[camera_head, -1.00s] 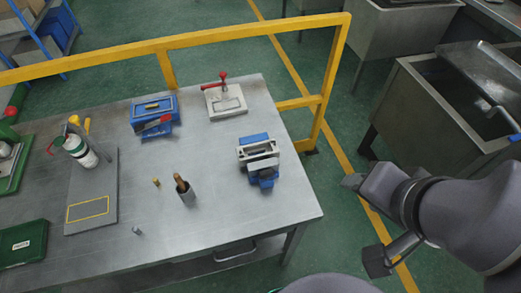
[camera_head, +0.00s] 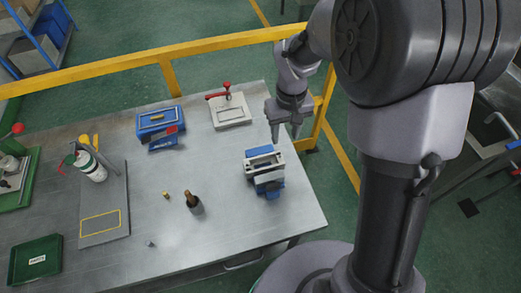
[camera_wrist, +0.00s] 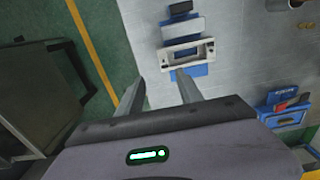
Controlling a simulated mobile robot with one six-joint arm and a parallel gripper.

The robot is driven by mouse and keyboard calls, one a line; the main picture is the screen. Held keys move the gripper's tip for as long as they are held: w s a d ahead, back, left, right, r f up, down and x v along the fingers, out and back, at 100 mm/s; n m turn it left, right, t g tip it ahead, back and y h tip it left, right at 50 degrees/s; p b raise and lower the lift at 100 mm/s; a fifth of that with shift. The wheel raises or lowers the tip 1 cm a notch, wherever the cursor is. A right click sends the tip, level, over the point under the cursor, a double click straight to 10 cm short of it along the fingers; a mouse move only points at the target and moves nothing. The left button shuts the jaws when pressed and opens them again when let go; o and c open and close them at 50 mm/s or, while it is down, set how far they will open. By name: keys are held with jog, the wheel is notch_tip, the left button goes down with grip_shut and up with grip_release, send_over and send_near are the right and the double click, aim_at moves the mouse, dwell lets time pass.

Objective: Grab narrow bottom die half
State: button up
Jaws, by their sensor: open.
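A blue assembly (camera_head: 257,153) with a pale rectangular frame (camera_head: 265,163) stands near the table's right edge. In the wrist view its pale frame (camera_wrist: 166,57) lies ahead of the fingers, with blue parts on both sides. I cannot tell which part is the narrow bottom die half. A second blue block (camera_head: 157,117) with a red part sits farther back; it shows at the right of the wrist view (camera_wrist: 285,116). My gripper (camera_head: 286,136) is open and empty, above the table's right edge, just behind and right of the framed assembly, apart from it.
A pale plate with a red-handled clamp (camera_head: 232,115) lies left of my gripper. A yellow rail (camera_head: 220,40) runs behind the table. A dark bottle-like tool (camera_head: 193,202), a small brass piece and a white bottle (camera_head: 92,168) stand on the table (camera_head: 230,250).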

jog(key=b, duration=0.1)
send_over(280, 156)
jog(key=f, duration=0.5)
jog(key=shift+w+d+f, duration=0.25)
jog(key=shift+d+f, duration=0.15)
jog(key=f+b, duration=0.2)
jog(key=f, duration=0.1)
jog(key=f+b, duration=0.1)
jog(key=f, duration=0.1)
jog(key=shift+s+a+f, duration=0.2)
jog(key=shift+a, duration=0.15)
jog(key=shift+r, duration=0.15)
jog(key=shift+c, duration=0.6)
grip_shut()
